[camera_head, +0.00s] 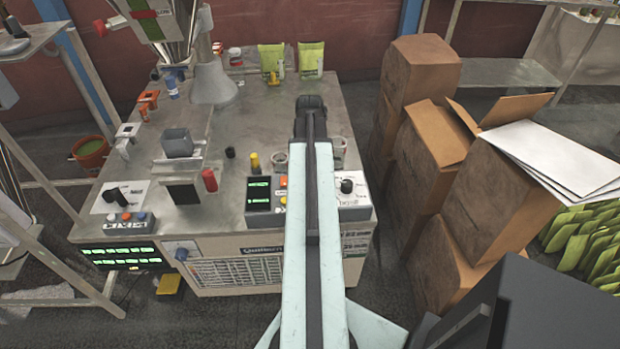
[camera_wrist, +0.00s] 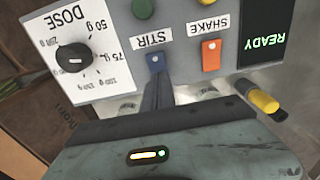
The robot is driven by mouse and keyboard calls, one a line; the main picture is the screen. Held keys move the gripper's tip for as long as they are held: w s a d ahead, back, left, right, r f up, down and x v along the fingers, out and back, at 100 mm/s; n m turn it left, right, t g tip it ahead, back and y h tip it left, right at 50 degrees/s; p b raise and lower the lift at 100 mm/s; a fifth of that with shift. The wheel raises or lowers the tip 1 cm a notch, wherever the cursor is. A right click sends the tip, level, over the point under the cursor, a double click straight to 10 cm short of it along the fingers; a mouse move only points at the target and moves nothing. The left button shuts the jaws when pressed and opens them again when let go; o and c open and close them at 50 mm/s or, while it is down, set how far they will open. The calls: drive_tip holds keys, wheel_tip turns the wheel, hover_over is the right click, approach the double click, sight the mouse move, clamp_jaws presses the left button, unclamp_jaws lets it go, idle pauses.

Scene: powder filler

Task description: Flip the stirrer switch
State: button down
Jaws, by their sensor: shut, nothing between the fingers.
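The stirrer switch (camera_wrist: 155,62) is a small blue rocker under the upside-down STIR label in the wrist view. It sits on a grey control panel (camera_wrist: 185,88), between a black DOSE knob (camera_wrist: 74,58) and an orange SHAKE switch (camera_wrist: 211,54). My gripper (camera_wrist: 157,80) is shut and empty, its dark fingertips just below the blue switch in the picture. I cannot tell whether they touch it. In the head view my arm covers the middle of the panel, hiding the switch and the gripper. The DOSE knob (camera_head: 347,186) shows to the right of the arm.
A green-lit READY display (camera_wrist: 266,42) is beside the SHAKE switch. A yellow-capped cylinder (camera_wrist: 263,100) is near the gripper's right side. In the head view, the steel table (camera_head: 225,150) carries several items. Cardboard boxes (camera_head: 420,75) are stacked to the right.

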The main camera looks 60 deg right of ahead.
wheel_tip(320, 180, up, 6)
drive_tip(key=p, duration=0.5)
drive_tip(key=shift+r+p, duration=0.15)
drive_tip(key=shift+p, duration=0.15)
